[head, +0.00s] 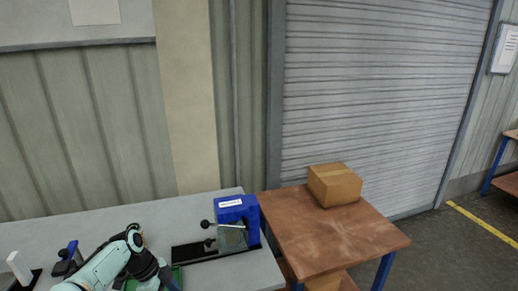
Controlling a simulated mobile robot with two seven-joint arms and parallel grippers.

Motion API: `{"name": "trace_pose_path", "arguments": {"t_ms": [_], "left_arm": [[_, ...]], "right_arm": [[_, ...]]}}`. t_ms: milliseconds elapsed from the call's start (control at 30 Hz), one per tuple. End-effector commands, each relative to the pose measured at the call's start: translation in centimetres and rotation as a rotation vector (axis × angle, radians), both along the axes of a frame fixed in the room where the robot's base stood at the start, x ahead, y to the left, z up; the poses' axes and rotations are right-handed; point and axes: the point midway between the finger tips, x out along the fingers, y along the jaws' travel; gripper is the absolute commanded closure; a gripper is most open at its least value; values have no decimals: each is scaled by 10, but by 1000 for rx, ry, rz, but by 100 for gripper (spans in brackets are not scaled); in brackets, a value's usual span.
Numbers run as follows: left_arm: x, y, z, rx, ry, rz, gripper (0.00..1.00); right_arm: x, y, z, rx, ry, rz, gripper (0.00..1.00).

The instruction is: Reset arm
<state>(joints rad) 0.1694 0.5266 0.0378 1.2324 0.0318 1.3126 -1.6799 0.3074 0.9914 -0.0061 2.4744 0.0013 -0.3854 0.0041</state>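One of my arms, pale teal with dark joints, comes in at the bottom left over the grey workbench (212,213). It bends at a dark joint and runs down to the bottom edge. I see no gripper fingers; that arm's gripper lies hidden or below the frame. My other arm and gripper do not show. A blue fixture (249,211) with a white label and black ball-ended levers stands at the bench's right end on a black base plate. No filter cartridge can be made out clearly.
A green item (177,278) shows partly behind my arm. A small blue and black device (69,257) and a white upright block (19,268) stand at the left. A brown table (330,238) with a cardboard box (335,186) adjoins the bench at right. A shutter stands behind.

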Motion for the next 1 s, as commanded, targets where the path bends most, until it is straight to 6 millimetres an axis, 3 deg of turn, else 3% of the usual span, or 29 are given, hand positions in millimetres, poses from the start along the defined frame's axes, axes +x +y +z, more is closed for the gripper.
{"name": "trace_pose_path", "arguments": {"t_ms": [33,167,267,400,500,600,733,867,1000], "left_arm": [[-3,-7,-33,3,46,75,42],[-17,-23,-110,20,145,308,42],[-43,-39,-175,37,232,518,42],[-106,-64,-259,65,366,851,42],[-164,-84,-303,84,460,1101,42],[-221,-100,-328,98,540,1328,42],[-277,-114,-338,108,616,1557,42],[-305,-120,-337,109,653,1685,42],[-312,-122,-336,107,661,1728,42]], "right_arm": [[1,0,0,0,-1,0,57],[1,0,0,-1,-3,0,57],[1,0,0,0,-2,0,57],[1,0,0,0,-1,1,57],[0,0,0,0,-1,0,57],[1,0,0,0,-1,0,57],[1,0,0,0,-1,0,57],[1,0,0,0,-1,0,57],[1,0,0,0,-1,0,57]]}}
